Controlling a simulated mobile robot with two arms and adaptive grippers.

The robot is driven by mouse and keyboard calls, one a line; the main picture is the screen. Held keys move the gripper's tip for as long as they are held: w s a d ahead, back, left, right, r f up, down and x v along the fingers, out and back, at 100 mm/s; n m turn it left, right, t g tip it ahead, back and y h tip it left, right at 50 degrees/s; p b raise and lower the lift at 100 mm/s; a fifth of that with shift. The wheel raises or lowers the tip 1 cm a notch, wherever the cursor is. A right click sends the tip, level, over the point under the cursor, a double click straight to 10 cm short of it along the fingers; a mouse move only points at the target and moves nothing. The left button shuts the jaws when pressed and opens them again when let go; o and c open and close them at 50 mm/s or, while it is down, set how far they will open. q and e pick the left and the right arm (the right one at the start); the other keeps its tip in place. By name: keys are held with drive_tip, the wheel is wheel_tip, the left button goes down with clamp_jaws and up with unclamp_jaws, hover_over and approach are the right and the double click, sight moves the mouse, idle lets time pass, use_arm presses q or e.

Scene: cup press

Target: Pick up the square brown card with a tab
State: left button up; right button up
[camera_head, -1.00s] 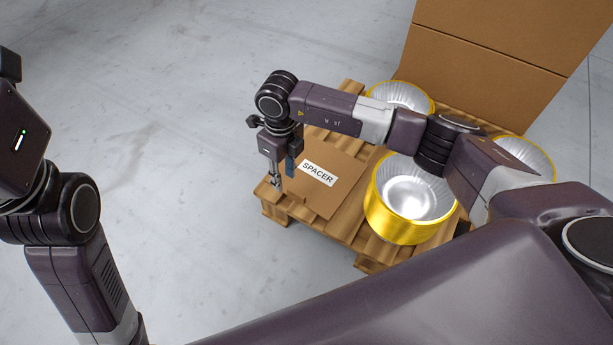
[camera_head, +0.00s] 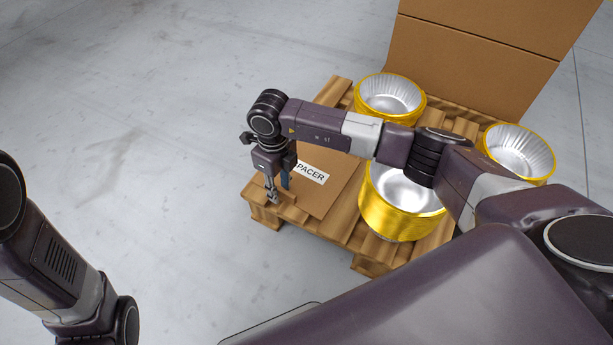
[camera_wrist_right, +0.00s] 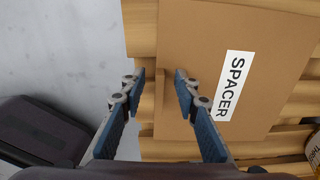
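The square brown card (camera_head: 322,190) with a white SPACER label lies flat on the wooden pallet, near its left corner. My right arm hides part of the card in the head view. The card (camera_wrist_right: 200,35) fills the middle of the right wrist view. My right gripper (camera_head: 279,191) points down at the card's left edge, where a small brown tab shows by the fingers. In the wrist view my right gripper (camera_wrist_right: 160,84) is open, with its two fingers apart on either side of the tab area and nothing clamped. My left gripper is outside the views.
Gold-rimmed stacks of silver foil cups stand on the pallet (camera_head: 346,92): one at the back (camera_head: 390,97), one in front (camera_head: 400,212), one at right (camera_head: 520,153). A tall brown cardboard panel (camera_head: 470,55) rises behind. The floor left of the pallet is clear.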

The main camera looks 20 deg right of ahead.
drive_tip(key=shift+f, duration=0.1)
drive_tip(key=shift+c, duration=0.3)
clamp_jaws()
